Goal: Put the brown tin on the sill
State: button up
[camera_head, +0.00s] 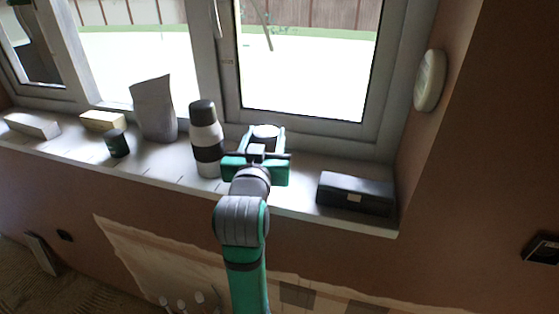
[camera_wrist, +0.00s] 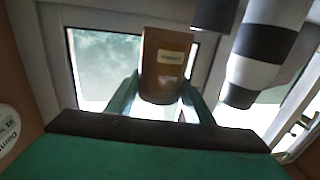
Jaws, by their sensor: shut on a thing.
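The brown tin (camera_wrist: 168,55) with a small pale label is between the two green fingers of my gripper (camera_wrist: 160,92) in the wrist view, and the gripper is shut on it. In the head view my gripper (camera_head: 264,141) is over the sill (camera_head: 304,182), in front of the window. Only the grey top of the tin (camera_head: 265,131) shows there; my gripper hides the rest. I cannot tell whether the tin's base touches the sill.
A white and black bottle (camera_head: 207,140) stands close left of my gripper. Further left are a grey bag (camera_head: 154,108), a dark green tin (camera_head: 117,143) and two pale blocks. A black box (camera_head: 355,193) lies to the right. A round white object (camera_head: 430,80) is on the right wall.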

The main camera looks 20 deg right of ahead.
jog(key=d+f, duration=0.1)
jog(key=f, duration=0.1)
jog(key=w+d+f, duration=0.1)
jog(key=f, duration=0.2)
jog(key=d+f, duration=0.2)
jog(key=shift+w+f, duration=0.25)
jog(key=shift+f, duration=0.15)
jog(key=shift+s+f, duration=0.1)
jog(key=shift+f, duration=0.15)
jog(key=shift+f, duration=0.1)
jog(key=shift+a+f, duration=0.1)
jog(key=shift+a, duration=0.05)
jog(key=o, duration=1.2)
